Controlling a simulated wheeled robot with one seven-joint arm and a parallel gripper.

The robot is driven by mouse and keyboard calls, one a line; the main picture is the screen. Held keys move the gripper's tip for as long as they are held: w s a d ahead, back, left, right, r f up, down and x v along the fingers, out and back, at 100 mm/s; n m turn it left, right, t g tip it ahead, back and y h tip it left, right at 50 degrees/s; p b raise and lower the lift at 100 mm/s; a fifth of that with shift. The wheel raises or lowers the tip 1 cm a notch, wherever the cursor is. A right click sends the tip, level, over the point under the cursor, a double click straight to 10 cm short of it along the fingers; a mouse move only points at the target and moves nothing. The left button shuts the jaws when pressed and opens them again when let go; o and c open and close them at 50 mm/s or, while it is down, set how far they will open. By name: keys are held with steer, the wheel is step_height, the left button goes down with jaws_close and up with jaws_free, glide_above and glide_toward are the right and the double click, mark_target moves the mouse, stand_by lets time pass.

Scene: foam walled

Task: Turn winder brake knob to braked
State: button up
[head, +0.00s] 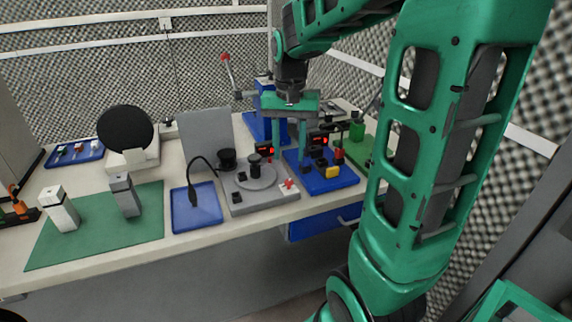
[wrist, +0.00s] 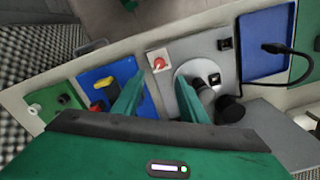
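A grey winder-like unit (head: 240,202) with a round disc (head: 262,177) and black posts stands on the bench; it also shows in the wrist view (wrist: 195,50). A small red knob on a white square plate (head: 289,184) sits at its right front corner. In the wrist view the red knob (wrist: 159,63) lies between and beyond my fingertips, apart from them. No label is readable, so I cannot confirm it is the brake knob, nor read its setting. My gripper (head: 292,153) is open and empty, pointing down above the bench; both fingers show in the wrist view (wrist: 158,80).
A blue unit (head: 318,187) with a yellow part (head: 332,172) and a red button stands right of the grey unit. A blue tray (head: 182,222) with a black cable lies left. A green mat (head: 90,245) holds two blocks. Small red-lit displays stand behind.

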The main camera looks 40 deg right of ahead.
step_height(320, 180, up, 2)
steer(key=shift+r, duration=0.1)
steer(key=shift+s, duration=0.1)
stand_by(0.5)
steer(key=s+f+n, duration=0.1)
steer(key=s+f, duration=0.2)
steer(key=s, duration=0.7)
steer(key=s+f+n, duration=0.1)
steer(key=s+f, duration=0.2)
steer(key=s, duration=0.8)
steer(key=shift+a+f, duration=0.15)
steer(key=shift+a, duration=0.15)
